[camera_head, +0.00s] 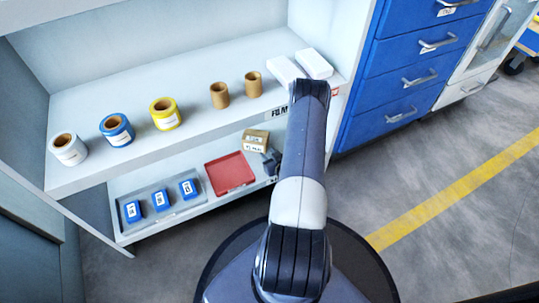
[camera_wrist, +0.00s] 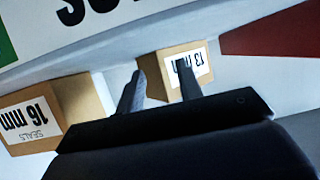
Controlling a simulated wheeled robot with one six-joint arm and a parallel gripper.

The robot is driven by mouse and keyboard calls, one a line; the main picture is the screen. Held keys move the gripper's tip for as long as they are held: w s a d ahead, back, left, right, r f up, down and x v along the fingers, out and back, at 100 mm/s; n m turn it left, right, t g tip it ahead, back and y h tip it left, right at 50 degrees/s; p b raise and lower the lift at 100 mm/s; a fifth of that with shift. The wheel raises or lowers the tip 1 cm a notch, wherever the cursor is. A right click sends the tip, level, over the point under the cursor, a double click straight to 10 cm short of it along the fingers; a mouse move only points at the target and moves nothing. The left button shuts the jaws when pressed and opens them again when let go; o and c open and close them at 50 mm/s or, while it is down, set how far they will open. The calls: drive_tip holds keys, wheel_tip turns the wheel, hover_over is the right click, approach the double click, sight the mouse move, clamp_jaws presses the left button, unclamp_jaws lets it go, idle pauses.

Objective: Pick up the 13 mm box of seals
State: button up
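The 13 mm box of seals (camera_wrist: 160,65) is a small cardboard box with a white label reading "13 mm", upside down in the wrist view. It lies just beyond my gripper (camera_wrist: 160,85), whose two dark fingers are apart and partly overlap it in the picture. I cannot tell whether the fingers touch it. A second cardboard box, labelled "SEALS 16 mm" (camera_wrist: 85,100), stands to the left in the wrist view. In the head view, cardboard (camera_head: 257,136) shows on the lower shelf right of the red tray, beside my gripper (camera_head: 270,160), which is partly hidden by my arm.
The red tray (camera_head: 230,173) and a grey tray with blue boxes (camera_head: 160,200) lie on the lower shelf. The upper shelf (camera_head: 150,95) above carries rolls, brown cores and white boxes (camera_head: 314,63). Blue drawers (camera_head: 400,85) stand at right. Grey floor is free at right.

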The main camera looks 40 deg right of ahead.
drive_tip(key=o, duration=1.4)
